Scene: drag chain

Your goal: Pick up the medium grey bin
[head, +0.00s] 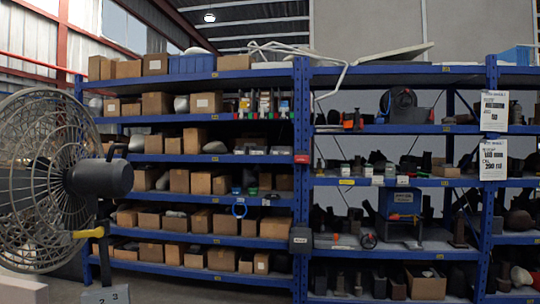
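I cannot tell for sure which thing is the medium grey bin. A dark grey, box-like thing (411,115) sits on the second shelf from the top of the right-hand rack. A small grey box (301,239) is at the post between the two racks, low down. A light grey block marked with numbers (105,295) is cut off by the bottom edge at left. My gripper is not in view, so its state does not show.
Blue shelving racks (225,158) fill the middle and right, loaded with cardboard boxes and dark parts. A blue bin (192,63) is on the top left shelf. Little floor shows at the bottom.

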